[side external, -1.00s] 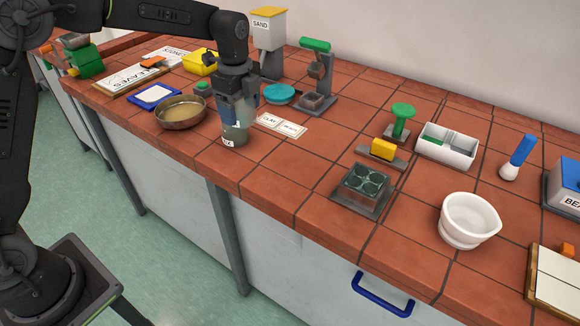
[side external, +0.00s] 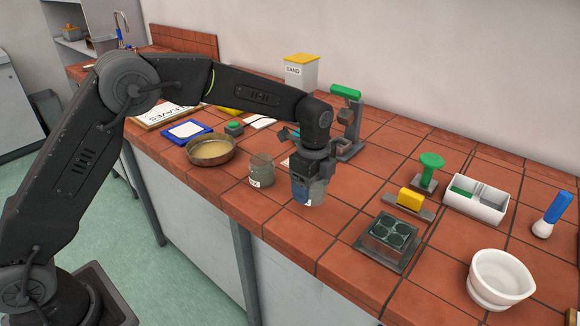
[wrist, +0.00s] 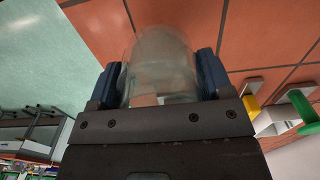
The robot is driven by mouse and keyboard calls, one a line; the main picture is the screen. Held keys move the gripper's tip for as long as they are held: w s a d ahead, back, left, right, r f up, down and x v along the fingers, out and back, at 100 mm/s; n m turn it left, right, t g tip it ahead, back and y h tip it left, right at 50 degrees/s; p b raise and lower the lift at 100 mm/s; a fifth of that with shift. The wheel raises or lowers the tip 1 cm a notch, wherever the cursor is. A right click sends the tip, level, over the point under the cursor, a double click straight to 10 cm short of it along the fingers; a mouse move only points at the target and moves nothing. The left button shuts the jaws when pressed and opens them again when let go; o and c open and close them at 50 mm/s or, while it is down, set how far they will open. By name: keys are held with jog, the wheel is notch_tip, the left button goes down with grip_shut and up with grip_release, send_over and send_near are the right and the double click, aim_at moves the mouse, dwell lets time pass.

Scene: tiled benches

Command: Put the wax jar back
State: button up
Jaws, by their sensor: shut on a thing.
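My gripper (side external: 312,188) is shut on a clear glass jar (side external: 308,197). The jar also shows in the wrist view (wrist: 160,62), upright between the two blue fingers. A pale patch shows low in it; I cannot read a label on it. I cannot tell whether its base touches the bench. A second grey-green glass jar (side external: 262,168) stands upright on the tiles just left of my gripper, apart from it. Its white label (side external: 254,182) is too small to read surely, so I cannot tell which jar holds wax.
A round pan (side external: 211,151) stands left of the standing jar. A green-topped stand (side external: 347,120) is behind my gripper. A dark tray with round wells (side external: 388,242) and a yellow-handled block (side external: 410,200) lie to the right. A white mortar (side external: 499,279) stands farther right.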

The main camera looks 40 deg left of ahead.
aim_at(315, 213)
jog(key=f, duration=0.1)
jog(key=d+f, duration=0.1)
jog(key=f, duration=0.1)
jog(key=shift+w+d+f, duration=0.15)
jog(key=shift+f, duration=0.5)
jog(key=shift+f, duration=0.2)
jog(key=o, duration=1.1)
